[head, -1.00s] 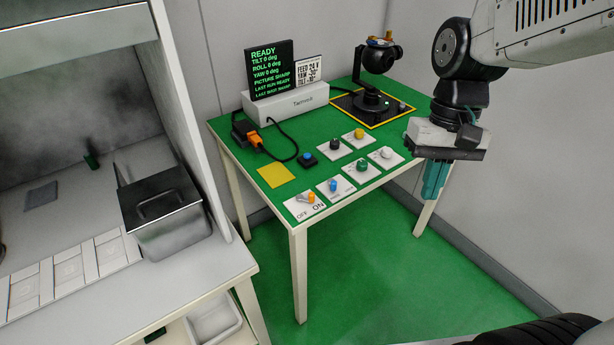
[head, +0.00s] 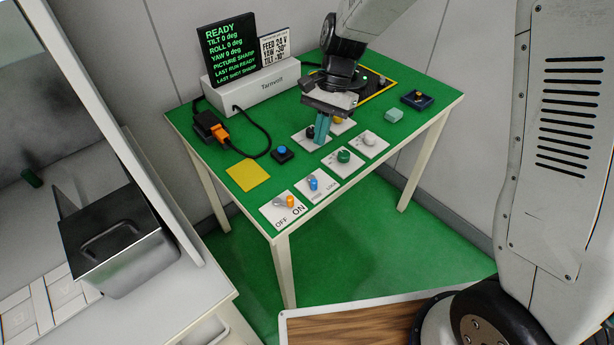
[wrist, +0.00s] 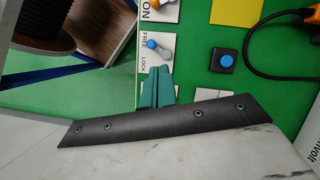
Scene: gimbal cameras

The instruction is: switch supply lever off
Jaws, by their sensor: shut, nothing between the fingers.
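The supply lever (head: 289,202) has an orange tip and sits on a white plate (head: 271,213) marked OFF and ON, at the front left corner of the green table. Its tip leans to the ON side. The tip also shows at the top edge of the wrist view (wrist: 154,4). My gripper (head: 320,130) has teal fingers, shut and empty, pointing down over the rear control plates, behind and right of the lever and apart from it. In the wrist view the fingers (wrist: 156,85) show beside the FREE/LOCK plate.
A blue-tipped FREE/LOCK lever (head: 313,183) stands right beside the supply lever. A green knob (head: 344,156), a white knob (head: 369,140) and a blue button (head: 282,152) are near. A yellow square (head: 248,175) lies flat behind. A display (head: 231,48) reads READY.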

